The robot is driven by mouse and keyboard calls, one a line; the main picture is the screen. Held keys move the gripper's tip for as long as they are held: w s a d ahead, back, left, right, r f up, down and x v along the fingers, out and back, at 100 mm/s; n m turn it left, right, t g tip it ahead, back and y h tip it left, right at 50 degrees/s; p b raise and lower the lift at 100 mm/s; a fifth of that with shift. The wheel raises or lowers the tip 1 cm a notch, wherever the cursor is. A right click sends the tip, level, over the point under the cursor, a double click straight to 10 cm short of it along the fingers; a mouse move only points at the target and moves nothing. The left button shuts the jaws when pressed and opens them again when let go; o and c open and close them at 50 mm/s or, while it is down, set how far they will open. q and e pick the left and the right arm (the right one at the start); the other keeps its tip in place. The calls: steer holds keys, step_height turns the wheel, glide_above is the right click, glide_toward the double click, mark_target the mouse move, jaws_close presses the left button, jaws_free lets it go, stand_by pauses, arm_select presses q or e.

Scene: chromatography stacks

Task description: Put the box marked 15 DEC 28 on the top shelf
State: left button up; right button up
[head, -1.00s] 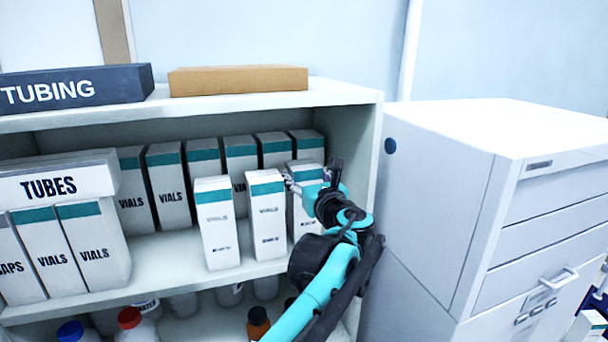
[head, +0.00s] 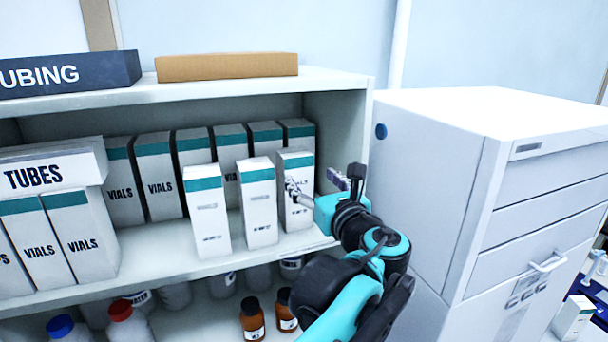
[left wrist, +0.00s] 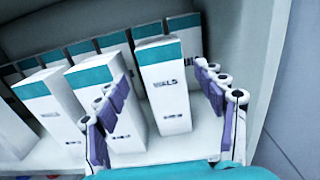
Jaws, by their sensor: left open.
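Three white boxes with teal tops stand forward on the middle shelf: a left one (head: 206,222), a middle one (head: 260,212) and a right one (head: 296,215). Their small print is too small to read, so I cannot tell which is marked 15 DEC 28. My left gripper (head: 320,186) is open in front of the right box. In the left wrist view, that right box (left wrist: 164,88) stands between the spread fingers (left wrist: 160,108), not clamped, and the middle box (left wrist: 96,78) is partly behind the left finger. The top shelf (head: 215,91) is above. My right gripper is not in view.
A tan box (head: 227,67) and a dark TUBING box (head: 65,76) lie on the top shelf, with a bare strip right of the tan box. More VIALS boxes (head: 155,185) stand behind. Bottles (head: 252,318) are below. A white drawer cabinet (head: 430,210) stands close on the right.

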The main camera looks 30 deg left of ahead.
arm_select(q)
steer(key=shift+s+d, duration=0.4)
steer(key=shift+d, duration=0.05)
steer(key=s+f+n+g+h, duration=0.1)
steer(key=s+f+n+h, duration=0.2)
steer(key=f, duration=0.4)
steer(key=s+a+f+n+g+h, duration=0.1)
steer(key=s+f+n+g, duration=0.15)
steer(key=f+n, duration=0.4)
steer(key=s+f+n+h, duration=0.2)
steer(key=s+f+n, duration=0.1)
steer(key=f, duration=0.5)
steer(key=s+d+f+n+h, duration=0.4)
steer(key=d+f+n, duration=0.1)
steer(key=f+n, duration=0.1)
steer(key=s+d+f+n+h, duration=0.3)
steer(key=d+f+n+h, duration=0.1)
steer(key=f+n, duration=0.3)
steer(key=shift+s+d+f+g, duration=0.35)
steer(key=shift+d+f+g, duration=0.1)
steer(key=shift+d+f, duration=0.4)
steer(key=shift+a+n, duration=0.1)
steer(key=shift+n, duration=0.15)
